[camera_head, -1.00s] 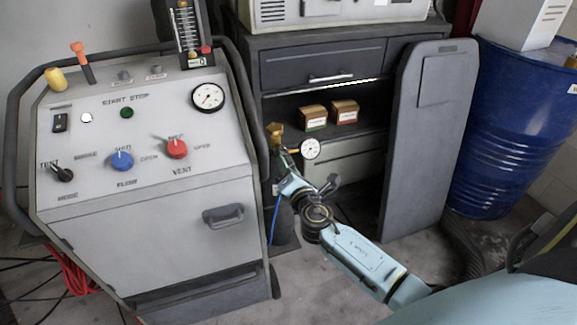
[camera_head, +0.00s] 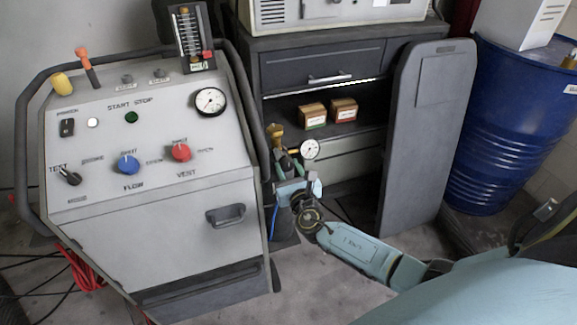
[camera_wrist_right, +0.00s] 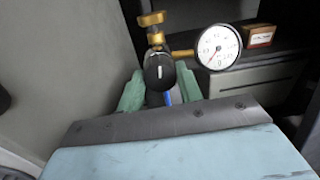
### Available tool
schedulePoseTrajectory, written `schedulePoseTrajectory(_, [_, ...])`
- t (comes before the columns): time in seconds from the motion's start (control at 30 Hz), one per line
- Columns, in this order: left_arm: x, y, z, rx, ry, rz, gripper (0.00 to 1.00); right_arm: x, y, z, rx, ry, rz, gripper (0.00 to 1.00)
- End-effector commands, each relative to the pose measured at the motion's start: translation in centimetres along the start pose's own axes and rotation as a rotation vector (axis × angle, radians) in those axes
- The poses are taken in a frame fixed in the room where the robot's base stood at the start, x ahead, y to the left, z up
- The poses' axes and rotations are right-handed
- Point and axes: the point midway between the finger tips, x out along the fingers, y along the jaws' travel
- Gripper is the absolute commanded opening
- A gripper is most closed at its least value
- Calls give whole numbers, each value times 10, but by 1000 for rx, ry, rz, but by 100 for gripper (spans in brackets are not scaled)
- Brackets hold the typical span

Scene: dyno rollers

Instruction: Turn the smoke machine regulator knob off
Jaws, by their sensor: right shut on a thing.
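The smoke machine regulator has a round black knob (camera_wrist_right: 159,72) with a white mark that stands near upright in the right wrist view. A brass valve (camera_wrist_right: 153,24) stands above it and a white dial gauge (camera_wrist_right: 218,46) sits to its right. My right gripper (camera_wrist_right: 160,88) has its green fingers on either side of the knob, shut on it. In the head view my right gripper (camera_head: 290,170) is at the regulator, below the brass valve (camera_head: 275,131) and gauge (camera_head: 309,149); the knob is hard to make out there. My left gripper is not in view.
The grey smoke machine (camera_head: 150,220) with its control panel stands close on the left. A dark cabinet (camera_head: 330,68) with two small boxes is behind. A grey panel (camera_head: 425,150) and a blue drum (camera_head: 510,130) stand on the right.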

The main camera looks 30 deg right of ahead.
Motion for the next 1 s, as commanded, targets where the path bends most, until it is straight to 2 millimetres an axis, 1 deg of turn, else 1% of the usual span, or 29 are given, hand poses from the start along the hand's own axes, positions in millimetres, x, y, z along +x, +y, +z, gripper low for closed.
schedulePoseTrajectory(0.1, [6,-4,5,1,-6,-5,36,0,0,0,-69,-1,-1,13])
schedulePoseTrajectory(0.33, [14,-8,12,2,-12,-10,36,0,0,0,-152,-5,0,13])
schedulePoseTrajectory(0.9, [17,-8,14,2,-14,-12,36,0,-1,-1,-184,-5,-1,13])
schedulePoseTrajectory(0.93, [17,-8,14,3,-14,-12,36,0,-1,-1,-184,-5,-1,38])
schedulePoseTrajectory(1.0, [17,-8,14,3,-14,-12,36,0,-1,-1,-183,-5,-1,47])
